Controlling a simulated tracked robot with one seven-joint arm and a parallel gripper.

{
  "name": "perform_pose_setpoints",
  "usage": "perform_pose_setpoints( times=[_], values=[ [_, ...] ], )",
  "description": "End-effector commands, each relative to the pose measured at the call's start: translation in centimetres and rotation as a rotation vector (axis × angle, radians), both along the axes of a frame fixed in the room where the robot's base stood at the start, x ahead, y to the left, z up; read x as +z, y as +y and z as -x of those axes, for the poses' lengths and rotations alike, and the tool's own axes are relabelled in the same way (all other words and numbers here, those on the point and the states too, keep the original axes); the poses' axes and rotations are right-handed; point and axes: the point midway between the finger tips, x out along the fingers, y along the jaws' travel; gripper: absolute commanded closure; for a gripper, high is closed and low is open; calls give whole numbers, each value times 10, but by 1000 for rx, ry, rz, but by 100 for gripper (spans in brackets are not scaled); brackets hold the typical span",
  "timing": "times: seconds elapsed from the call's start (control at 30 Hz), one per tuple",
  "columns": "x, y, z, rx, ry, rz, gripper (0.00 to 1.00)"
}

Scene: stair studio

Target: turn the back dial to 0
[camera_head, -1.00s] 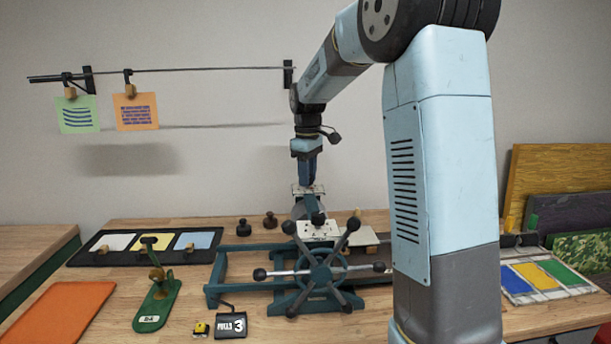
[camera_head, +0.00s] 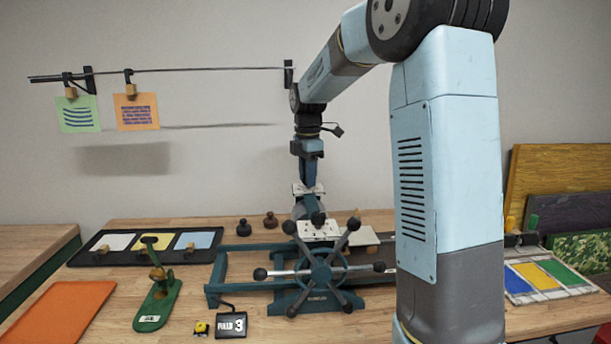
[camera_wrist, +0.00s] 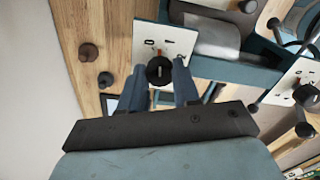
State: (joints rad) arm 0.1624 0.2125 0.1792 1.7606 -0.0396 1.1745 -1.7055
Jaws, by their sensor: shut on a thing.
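The back dial's black knob (camera_wrist: 159,71) sits on a white plate (camera_wrist: 172,38) in the wrist view. A 0-like mark and a small red mark show on the plate beyond the knob. My gripper (camera_wrist: 162,76) has its two blue fingers on either side of the knob, shut on it. In the head view my gripper (camera_head: 308,184) reaches down from above to a white plate (camera_head: 307,190) behind the wheel press. The knob's pointer is too small to read surely. Another dial (camera_wrist: 305,95) on a white plate shows at the right of the wrist view.
A spoked wheel (camera_head: 320,272) on a blue frame stands in front of the dials. A green stapler-like tool (camera_head: 157,300) and an orange sheet (camera_head: 65,312) lie at left.

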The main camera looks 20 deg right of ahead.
Motion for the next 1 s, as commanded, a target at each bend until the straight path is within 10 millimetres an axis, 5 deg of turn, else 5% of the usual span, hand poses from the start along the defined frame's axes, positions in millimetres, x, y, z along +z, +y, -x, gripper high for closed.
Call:
perform_pose_setpoints(
  times=[0.5, 1.0],
  values=[
    [2, -2, -3, 358, -10, 4, 99],
    [2, -1, -3, 441, -10, 3, 99]
  ],
)
